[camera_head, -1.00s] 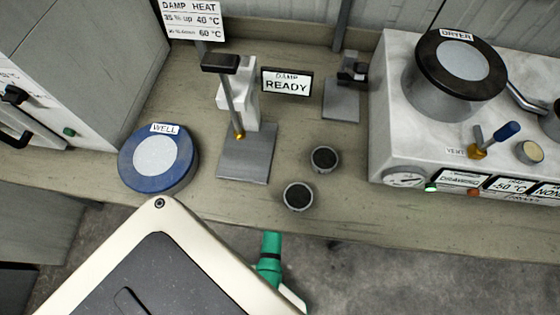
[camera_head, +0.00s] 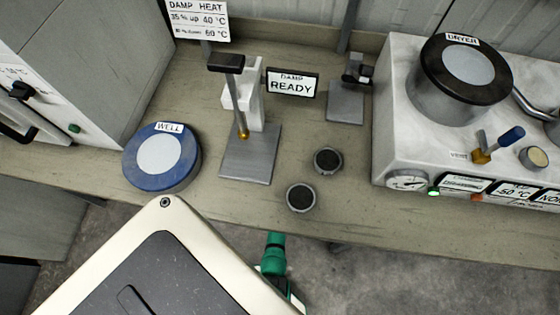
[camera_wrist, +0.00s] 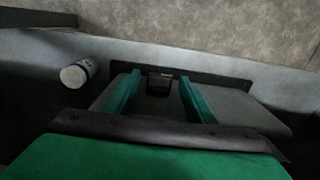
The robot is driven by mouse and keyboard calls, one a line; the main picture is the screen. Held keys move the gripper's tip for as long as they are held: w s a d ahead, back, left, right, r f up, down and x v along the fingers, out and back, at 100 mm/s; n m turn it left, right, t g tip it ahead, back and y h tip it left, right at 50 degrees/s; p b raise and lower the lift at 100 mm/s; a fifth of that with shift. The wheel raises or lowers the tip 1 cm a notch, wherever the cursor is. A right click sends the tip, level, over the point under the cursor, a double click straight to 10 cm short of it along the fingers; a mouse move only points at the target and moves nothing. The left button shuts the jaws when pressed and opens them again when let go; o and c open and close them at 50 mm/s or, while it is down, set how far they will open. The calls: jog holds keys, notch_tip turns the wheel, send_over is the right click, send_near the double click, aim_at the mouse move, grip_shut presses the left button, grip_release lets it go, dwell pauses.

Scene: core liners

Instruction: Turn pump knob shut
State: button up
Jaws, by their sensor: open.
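My gripper (camera_wrist: 160,76) shows in the wrist view with its two green fingers apart and nothing clasped. A small dark block-shaped part (camera_wrist: 159,86) lies between the fingers in that view, on or before a grey slab; I cannot tell whether it is the pump knob or whether the fingers touch it. In the head view only a green piece of my arm's end (camera_head: 273,255) shows past the bench's front edge, and the fingertips are hidden. No part labelled as a pump is readable in either view.
A white cylinder with a dark band (camera_wrist: 78,73) is left of the fingers. On the bench (camera_head: 225,205) are a blue-rimmed well (camera_head: 160,157), a stand (camera_head: 250,155), two small dark-topped cups (camera_head: 300,197) and the dryer (camera_head: 395,130) with a blue-handled vent valve (camera_head: 497,143).

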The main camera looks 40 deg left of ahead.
jog(key=c, duration=1)
jog(key=shift+s+a+f+t+h, duration=0.1)
jog(key=shift+s+a+t+h, duration=0.15)
jog(key=shift+t+h, duration=0.4)
jog(key=shift+s+a+f+t+h, duration=0.1)
jog(key=shift+a+t+h, duration=0.2)
jog(key=shift+h, duration=0.65)
jog(key=shift+c, duration=0.2)
jog(key=shift+d+t+h, duration=0.1)
jog(key=shift+t+h, duration=0.15)
jog(key=shift+h, duration=0.15)
jog(key=o, duration=1)
jog(key=shift+o, duration=0.2)
